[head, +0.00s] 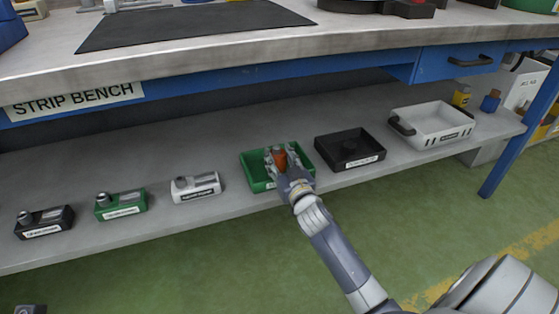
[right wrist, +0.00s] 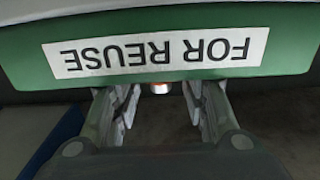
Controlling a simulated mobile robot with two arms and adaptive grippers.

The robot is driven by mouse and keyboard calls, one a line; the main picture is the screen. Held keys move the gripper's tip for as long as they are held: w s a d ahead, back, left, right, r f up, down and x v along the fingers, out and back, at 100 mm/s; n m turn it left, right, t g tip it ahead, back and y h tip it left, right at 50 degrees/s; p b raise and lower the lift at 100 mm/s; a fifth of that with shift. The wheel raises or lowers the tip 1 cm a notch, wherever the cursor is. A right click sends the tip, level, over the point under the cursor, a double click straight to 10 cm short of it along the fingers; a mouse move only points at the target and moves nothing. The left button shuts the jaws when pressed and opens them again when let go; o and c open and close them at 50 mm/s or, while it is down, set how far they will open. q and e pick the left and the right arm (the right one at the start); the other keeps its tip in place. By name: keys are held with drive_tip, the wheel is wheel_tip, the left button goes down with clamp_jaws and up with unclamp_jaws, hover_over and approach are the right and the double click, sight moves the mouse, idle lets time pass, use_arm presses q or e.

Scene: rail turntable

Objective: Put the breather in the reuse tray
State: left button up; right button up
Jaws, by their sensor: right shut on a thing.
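The green tray (head: 248,175) stands on the bench's lower shelf; the right wrist view shows its green wall (right wrist: 25,55) with an upside-down "FOR REUSE" label. My right gripper (head: 279,156) is over this tray, its fingers shut on an orange-red part, which I take for the breather (head: 280,158). In the right wrist view only a small orange and metal bit of the breather (right wrist: 160,88) shows between the fingers (right wrist: 160,105). The gripper hides part of the tray, and I cannot tell whether the breather touches its floor. My left gripper is not in view.
A black tray (head: 368,163) with a dark part in it stands right of the green one, then a white basket (head: 455,135). Three small labelled fixtures, black (head: 60,220), green (head: 128,203) and white (head: 205,186), stand to the left. The bench top (head: 180,60) overhangs the shelf.

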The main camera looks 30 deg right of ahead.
drive_tip(key=o, duration=1.1)
drive_tip(key=shift+f, duration=0.1)
drive_tip(key=shift+o, duration=0.2)
